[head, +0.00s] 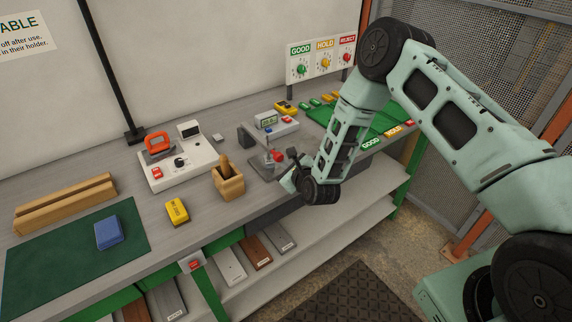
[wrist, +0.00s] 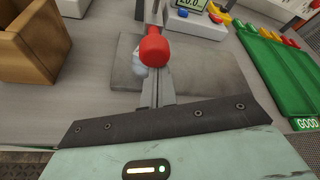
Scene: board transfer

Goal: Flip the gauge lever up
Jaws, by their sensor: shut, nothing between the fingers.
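The gauge lever ends in a red ball knob (head: 277,155) and belongs to a small gauge stand on a grey base plate (head: 259,171) on the bench. In the wrist view the red knob (wrist: 153,48) is large and close, over the grey base plate (wrist: 205,75). My gripper (head: 291,155) is shut and empty, just right of the knob in the head view. In the wrist view the knob partly covers the narrow grey parts behind it, and I cannot tell whether the fingers touch the lever.
A wooden box (head: 229,184) stands left of the gauge, also close in the wrist view (wrist: 35,45). A digital display unit (head: 268,121) stands behind. A green tray (head: 345,122) lies to the right. A white switch panel (head: 180,165) is farther left.

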